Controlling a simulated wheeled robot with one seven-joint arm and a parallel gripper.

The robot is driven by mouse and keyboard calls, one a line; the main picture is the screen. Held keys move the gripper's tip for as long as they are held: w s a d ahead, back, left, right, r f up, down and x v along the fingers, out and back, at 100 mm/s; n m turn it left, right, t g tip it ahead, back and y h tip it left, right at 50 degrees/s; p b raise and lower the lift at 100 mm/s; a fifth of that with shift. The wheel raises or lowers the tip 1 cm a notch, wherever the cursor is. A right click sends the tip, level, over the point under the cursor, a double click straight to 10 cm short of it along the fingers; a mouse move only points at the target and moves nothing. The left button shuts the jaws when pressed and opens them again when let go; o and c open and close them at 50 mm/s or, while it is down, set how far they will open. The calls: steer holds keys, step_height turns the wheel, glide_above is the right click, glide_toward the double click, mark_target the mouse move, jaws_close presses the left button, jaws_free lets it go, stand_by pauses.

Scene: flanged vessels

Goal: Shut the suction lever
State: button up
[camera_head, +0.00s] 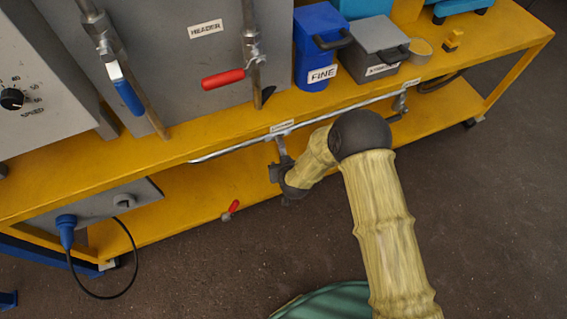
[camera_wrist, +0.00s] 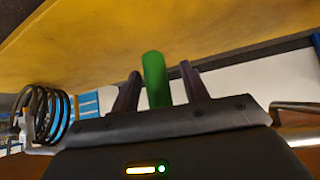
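A green lever handle (camera_wrist: 156,82) shows in the wrist view, standing between the two fingers of my gripper (camera_wrist: 160,72). A gap shows between the handle and the right finger, and a narrower one at the left, so my gripper looks open around it and not clamped. In the head view my gripper (camera_head: 281,155) is at the front edge of the yellow bench, just under a small white label (camera_head: 282,127) on a horizontal pipe (camera_head: 235,147). The label is too small to read. The green handle is hidden there by my gripper and arm.
Above are a blue lever (camera_head: 126,92) and a red lever (camera_head: 223,79) on vertical pipes, and a HEADER label (camera_head: 206,29). A FINE bin (camera_head: 316,50) stands on the bench. A small red handle (camera_head: 233,206) is low down. The yellow bench top (camera_wrist: 215,35) is close above my gripper.

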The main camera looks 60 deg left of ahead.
steer(key=shift+r, duration=0.1)
steer(key=shift+d+r, duration=0.25)
steer(key=shift+r, duration=0.15)
steer(key=p+v, duration=0.3)
steer(key=v, duration=1.3)
steer(key=shift+s+d+p, duration=0.25)
steer(key=shift+d+p, duration=0.05)
steer(key=shift+p, duration=0.1)
